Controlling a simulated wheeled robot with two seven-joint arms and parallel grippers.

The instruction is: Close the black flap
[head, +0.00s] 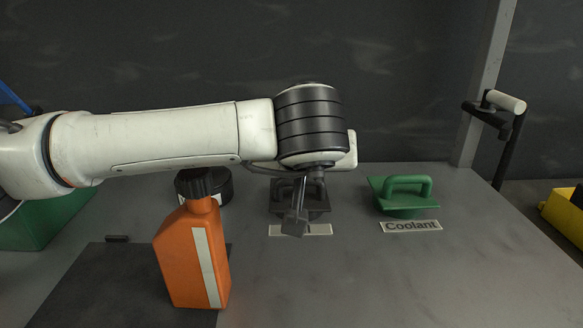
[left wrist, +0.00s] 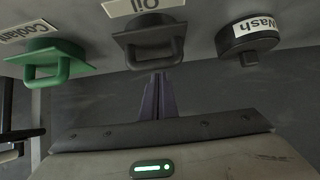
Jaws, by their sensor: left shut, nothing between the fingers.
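The black flap (head: 282,207) sits behind the "Oil" label on the grey surface, partly hidden by my left gripper in the head view. It has a loop handle and looks to lie flat over its opening. It also shows upper middle in the left wrist view (left wrist: 148,48). My left gripper (head: 295,222) is shut and empty, pointing down just in front of the flap in the head view. In the left wrist view its fingers (left wrist: 158,90) point at the flap's handle; I cannot tell whether they touch. My right gripper is not in view.
A green flap (head: 400,193) labelled "Coolant" is to the right. A black "Wash" cap (left wrist: 248,40) also shows. An orange bottle (head: 193,260) stands on a dark mat (head: 90,290) at front left. A black stand with a white handle (head: 505,101) is far right. The front right is clear.

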